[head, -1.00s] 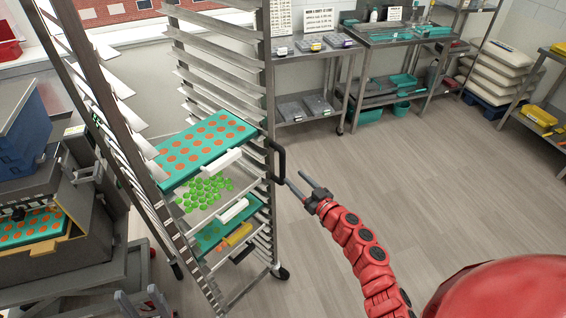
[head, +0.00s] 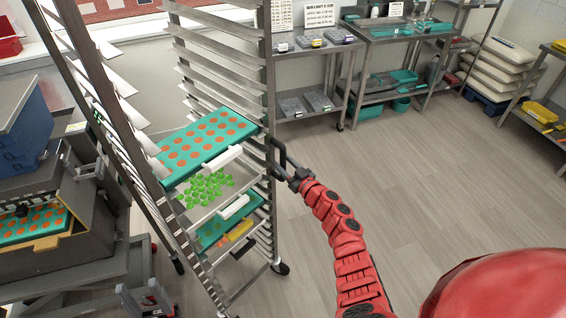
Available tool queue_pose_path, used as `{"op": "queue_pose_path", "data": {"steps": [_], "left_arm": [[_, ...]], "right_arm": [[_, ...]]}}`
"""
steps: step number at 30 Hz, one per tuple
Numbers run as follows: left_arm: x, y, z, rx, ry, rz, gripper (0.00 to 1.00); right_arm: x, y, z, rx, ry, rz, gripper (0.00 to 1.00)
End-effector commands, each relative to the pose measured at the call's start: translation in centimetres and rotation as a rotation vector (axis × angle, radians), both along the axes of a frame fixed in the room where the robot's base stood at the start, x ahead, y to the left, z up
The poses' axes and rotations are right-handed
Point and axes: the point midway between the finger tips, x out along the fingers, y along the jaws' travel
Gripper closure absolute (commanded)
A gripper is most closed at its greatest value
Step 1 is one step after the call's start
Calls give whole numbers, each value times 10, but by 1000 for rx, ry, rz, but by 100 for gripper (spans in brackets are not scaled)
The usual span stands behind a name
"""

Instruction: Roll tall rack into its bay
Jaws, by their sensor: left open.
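The tall metal rack (head: 216,70) stands upright on casters at centre left. It holds teal trays with orange rounds (head: 207,147), a tray of green gummies (head: 206,188) and lower teal trays (head: 215,236). A dark handle (head: 275,146) sticks out from its right post. My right gripper (head: 284,170) is at this handle; its fingers overlap the handle, and whether they are closed on it is unclear. My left gripper (head: 143,296) is open and empty at the lower left, left of the rack's foot. I cannot make out the bay.
The depositor machine (head: 85,215) with a teal tray stands at the left on a grey cart (head: 85,280), close to the rack. Steel tables (head: 330,50) line the back wall. Another shelf (head: 540,125) is at the right. The floor (head: 440,200) right of the rack is clear.

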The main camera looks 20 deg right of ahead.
Motion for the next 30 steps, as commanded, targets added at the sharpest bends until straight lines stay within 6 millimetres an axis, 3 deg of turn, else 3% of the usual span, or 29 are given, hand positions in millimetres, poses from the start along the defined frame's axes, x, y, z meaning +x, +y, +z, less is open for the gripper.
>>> {"op": "queue_pose_path", "data": {"steps": [1,7,30], "left_arm": [[0,0,0,0,0,0,50],[0,0,0,0,0,0,50],[0,0,0,0,0,0,50]], "right_arm": [[0,0,0,0,0,0,63],[0,0,0,0,0,0,99],[0,0,0,0,-1,0,100]]}}
